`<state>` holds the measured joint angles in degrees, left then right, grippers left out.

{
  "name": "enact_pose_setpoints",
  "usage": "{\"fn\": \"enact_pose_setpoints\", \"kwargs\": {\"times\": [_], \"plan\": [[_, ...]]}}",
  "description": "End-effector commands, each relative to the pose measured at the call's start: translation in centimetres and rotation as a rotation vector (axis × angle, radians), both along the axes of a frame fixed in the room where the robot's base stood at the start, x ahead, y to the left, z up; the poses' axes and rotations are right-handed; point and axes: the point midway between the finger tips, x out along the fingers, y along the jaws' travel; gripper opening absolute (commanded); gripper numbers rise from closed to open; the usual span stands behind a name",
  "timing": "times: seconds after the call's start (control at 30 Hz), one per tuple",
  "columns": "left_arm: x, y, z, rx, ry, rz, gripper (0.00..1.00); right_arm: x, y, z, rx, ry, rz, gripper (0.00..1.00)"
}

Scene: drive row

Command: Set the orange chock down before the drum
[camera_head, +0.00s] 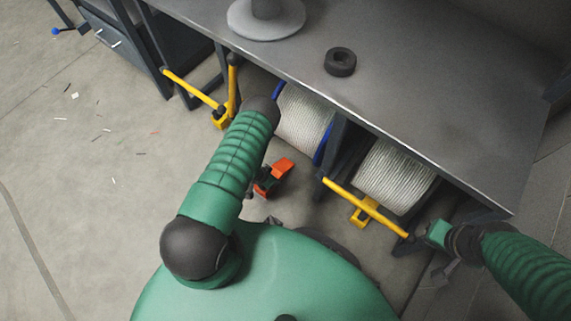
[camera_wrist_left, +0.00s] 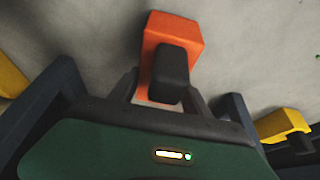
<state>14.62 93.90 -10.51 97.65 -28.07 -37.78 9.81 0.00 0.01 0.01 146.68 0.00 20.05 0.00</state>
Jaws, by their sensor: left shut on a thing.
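The orange chock (camera_head: 283,167) is in my left gripper (camera_head: 268,180), over the floor in front of the bench. In the left wrist view the chock (camera_wrist_left: 178,30) has a black block on it, and the dark fingers of the left gripper (camera_wrist_left: 163,92) close on it from both sides. One drum (camera_head: 303,122), wound with pale rope between blue flanges, is under the bench just beyond the chock. A second drum (camera_head: 395,178) is to its right.
A yellow bar (camera_head: 365,206) on a yellow foot crosses before the right drum. Another yellow frame (camera_head: 215,105) stands left of the first drum. The grey bench top (camera_head: 420,90) holds a black ring (camera_head: 340,62). Open floor (camera_head: 90,170) with small scraps lies left.

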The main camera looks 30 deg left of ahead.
Motion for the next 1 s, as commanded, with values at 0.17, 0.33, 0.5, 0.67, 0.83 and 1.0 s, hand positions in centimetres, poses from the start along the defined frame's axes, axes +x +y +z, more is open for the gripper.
{"fn": "enact_pose_setpoints", "kwargs": {"times": [0.17, 0.33, 0.5, 0.67, 0.83, 1.0], "plan": [[3.9, -0.4, -0.6, 0.000, -0.002, -0.002, 0.00, 0.0, 0.0, -2.5, 0.000, 0.000, 0.000, 0.00], [6.1, -0.5, -0.3, -0.001, 0.002, 0.000, 0.00, 0.0, 0.0, -3.5, 0.000, 0.000, 0.000, 0.00], [9.1, -0.8, -0.6, -0.001, -0.003, -0.001, 0.00, 0.0, 0.0, -5.5, 0.000, 0.000, 0.000, 0.00], [10.1, -0.9, -1.6, -0.001, 0.005, 0.000, 0.00, 0.0, 0.0, -7.3, 0.000, 0.000, 0.000, 0.00], [10.1, -0.9, -1.2, -0.001, 0.004, 0.000, 0.00, 0.0, 0.0, -7.0, 0.000, 0.000, 0.000, 0.00], [10.0, -0.9, -1.4, -0.001, 0.005, 0.000, 0.57, 0.0, 0.0, -7.1, 0.000, 0.000, 0.000, 0.00]]}}
